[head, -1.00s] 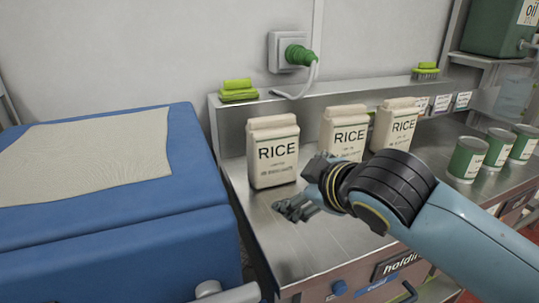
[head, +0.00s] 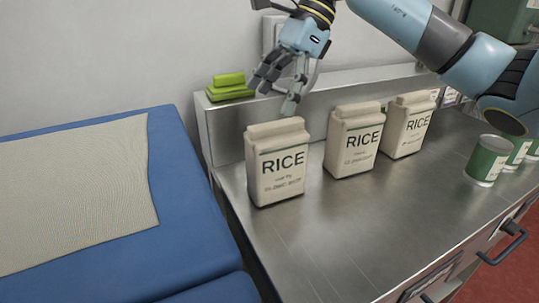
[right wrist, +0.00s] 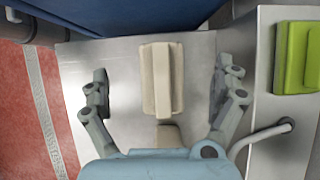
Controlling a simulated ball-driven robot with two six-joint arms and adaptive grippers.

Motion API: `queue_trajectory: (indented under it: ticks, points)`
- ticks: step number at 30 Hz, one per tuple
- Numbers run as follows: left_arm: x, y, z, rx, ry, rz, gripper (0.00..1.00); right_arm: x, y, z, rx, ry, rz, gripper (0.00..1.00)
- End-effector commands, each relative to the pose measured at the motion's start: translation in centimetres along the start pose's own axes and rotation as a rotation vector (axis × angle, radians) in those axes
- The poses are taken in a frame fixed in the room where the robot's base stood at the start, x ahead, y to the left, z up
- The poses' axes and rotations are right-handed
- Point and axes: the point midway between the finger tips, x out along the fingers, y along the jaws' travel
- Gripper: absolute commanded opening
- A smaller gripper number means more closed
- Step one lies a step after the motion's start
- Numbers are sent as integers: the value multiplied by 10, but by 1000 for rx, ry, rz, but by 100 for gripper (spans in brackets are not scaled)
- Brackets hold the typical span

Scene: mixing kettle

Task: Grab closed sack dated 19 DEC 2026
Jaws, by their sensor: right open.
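Three cream RICE sacks stand upright in a row on the steel counter (head: 300,240): a left sack (head: 277,162), a middle sack (head: 353,140) and a right sack (head: 408,125). Their date print is too small to read. All their tops look folded shut. My right gripper (head: 277,98) is open and empty, above and slightly behind the left sack, fingers pointing down. In the right wrist view, a sack top (right wrist: 162,80) lies between the spread fingers, with part of another sack (right wrist: 168,136) below it. My left gripper is out of view.
Several green cans (head: 488,160) stand at the right. A green sponge (head: 229,86) lies on the back ledge (head: 350,82), near the wall socket and cable. A blue padded surface with a beige cloth (head: 80,190) is at the left. The counter front is clear.

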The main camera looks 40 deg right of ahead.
Motion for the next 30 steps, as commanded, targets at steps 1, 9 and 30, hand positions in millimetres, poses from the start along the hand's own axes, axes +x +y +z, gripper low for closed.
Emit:
queue_trajectory:
  ticks: [1,9,30]
  points:
    - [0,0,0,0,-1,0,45,-7,-2,-11,-4,52,3,96]
    - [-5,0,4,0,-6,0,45,14,0,-30,-7,126,22,96]
    - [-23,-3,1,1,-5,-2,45,91,1,-45,-7,125,19,96]
